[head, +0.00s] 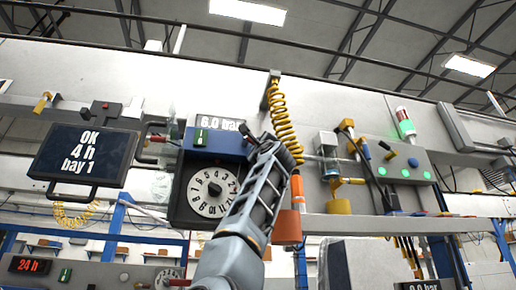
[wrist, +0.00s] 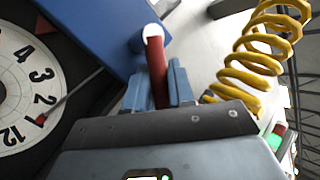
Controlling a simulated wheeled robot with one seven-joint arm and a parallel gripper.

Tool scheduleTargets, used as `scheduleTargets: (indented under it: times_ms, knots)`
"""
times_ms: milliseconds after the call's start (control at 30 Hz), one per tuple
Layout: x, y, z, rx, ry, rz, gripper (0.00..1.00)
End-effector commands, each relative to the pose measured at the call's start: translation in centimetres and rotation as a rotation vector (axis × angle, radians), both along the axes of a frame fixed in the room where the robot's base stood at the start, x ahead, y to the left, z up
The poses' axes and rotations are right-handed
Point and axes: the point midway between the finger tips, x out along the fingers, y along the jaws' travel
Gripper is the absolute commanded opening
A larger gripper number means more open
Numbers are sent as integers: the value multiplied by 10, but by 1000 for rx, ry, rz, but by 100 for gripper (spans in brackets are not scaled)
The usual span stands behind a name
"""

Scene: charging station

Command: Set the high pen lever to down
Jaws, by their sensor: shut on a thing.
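My gripper (head: 262,143) is in front of the right end of the blue housing (head: 222,143) above the round dial (head: 212,190). In the wrist view my gripper (wrist: 157,85) is shut on a dark red lever (wrist: 156,64) with a white end. The lever lies between the two fingers, and its white end sticks out past them beside the blue housing (wrist: 92,35). In the head view a short dark bar sticks out up and left from the fingers. The lever's pivot is hidden. No label shows that it is the high pen lever.
A coiled yellow hose (head: 281,115) hangs close to the right of my gripper. An orange cylinder (head: 297,190) is just right of my arm. A "6.0 bar" display (head: 220,123) is above the housing. A panel with green lights (head: 405,172) is farther right.

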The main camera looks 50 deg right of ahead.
Motion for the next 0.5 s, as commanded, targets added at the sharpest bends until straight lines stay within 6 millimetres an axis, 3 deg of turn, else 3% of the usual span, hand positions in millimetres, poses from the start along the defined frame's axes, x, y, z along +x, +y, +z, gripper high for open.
scheduleTargets:
  times_ms: [267,300,500]
  knots:
    - [0,-1,-1,0,1,-1,0]
    - [0,0,0,0,1,-1,25]
    - [0,0,0,0,1,0,29]
